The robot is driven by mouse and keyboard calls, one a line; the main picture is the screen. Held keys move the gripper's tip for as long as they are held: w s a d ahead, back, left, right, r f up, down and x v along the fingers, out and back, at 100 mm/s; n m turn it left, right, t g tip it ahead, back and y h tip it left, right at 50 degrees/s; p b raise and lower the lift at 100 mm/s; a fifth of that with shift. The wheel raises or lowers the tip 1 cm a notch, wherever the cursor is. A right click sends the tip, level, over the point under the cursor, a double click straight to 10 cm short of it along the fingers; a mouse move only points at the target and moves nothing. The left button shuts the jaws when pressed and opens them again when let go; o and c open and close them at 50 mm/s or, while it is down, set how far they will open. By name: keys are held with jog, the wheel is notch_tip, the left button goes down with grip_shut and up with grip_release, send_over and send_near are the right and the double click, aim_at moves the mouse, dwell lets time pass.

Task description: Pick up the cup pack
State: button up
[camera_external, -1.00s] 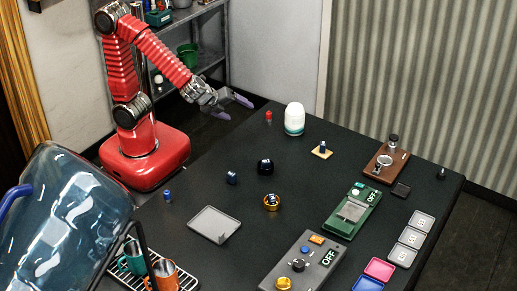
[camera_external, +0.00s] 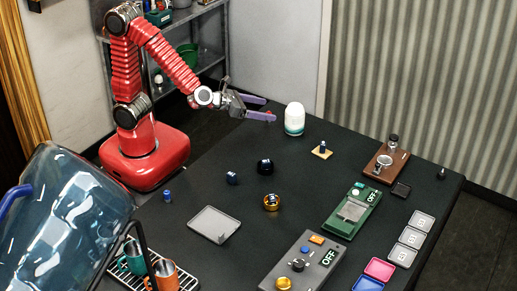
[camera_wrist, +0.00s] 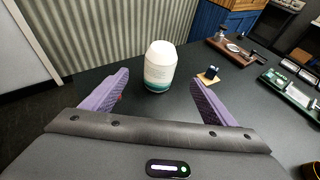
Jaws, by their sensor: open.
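The cup pack (camera_external: 294,118) looks like a white, round-topped cylinder with a teal band near its base. It stands upright at the back edge of the dark table. In the wrist view the cup pack (camera_wrist: 160,62) appears ahead, between the two purple fingers. My gripper (camera_external: 269,109) is open and empty, left of the pack in the outside view. Its fingers point toward the pack, and a gap shows between the fingertips and the pack.
A small blue-topped piece on a tan base (camera_external: 321,150) stands right of the pack. A brown board with a portafilter-like tool (camera_external: 385,164) and a green scale-like device (camera_external: 352,212) lie farther right. A flat grey tray (camera_external: 214,224) lies nearer. Table around the pack is mostly clear.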

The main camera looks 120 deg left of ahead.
aim_at(285, 114)
jog(key=shift+a, duration=0.1)
jog(key=shift+x, duration=4.2)
jog(key=shift+x, duration=2.65)
jog(key=shift+w+r, duration=0.1)
jog(key=shift+r, duration=0.05)
jog(key=c, duration=1.2)
jog(key=shift+r, duration=0.1)
jog(key=shift+c, duration=0.2)
